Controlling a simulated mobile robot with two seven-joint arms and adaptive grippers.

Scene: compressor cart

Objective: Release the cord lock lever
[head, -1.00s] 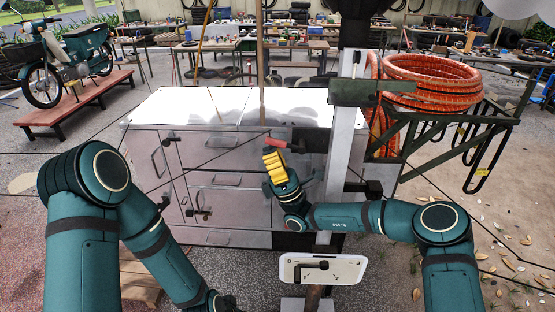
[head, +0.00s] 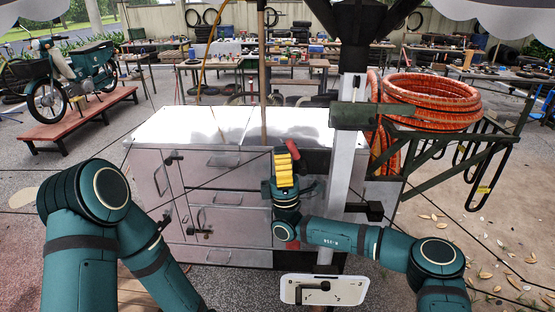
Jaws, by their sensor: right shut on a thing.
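The cord lock lever (head: 292,146) appears as a short red handle near the dark box at the cart's upper front, and it slants upward. My right gripper (head: 283,159), with yellow ribbed fingers, points up directly in front of it. It is shut, with the red handle just beyond its tips. The fingers hide the part they hold and most of the lever. My left arm (head: 90,210) comes in from the left and runs down out of the picture. Its gripper is not in view.
The metal cabinet (head: 185,190) has drawers and handles. A pale post (head: 334,215) rises beside my right gripper. An orange hose coil (head: 430,98) lies on a dark green rack at right. A white plate (head: 345,290) is low in front. Thin dark cords cross the scene.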

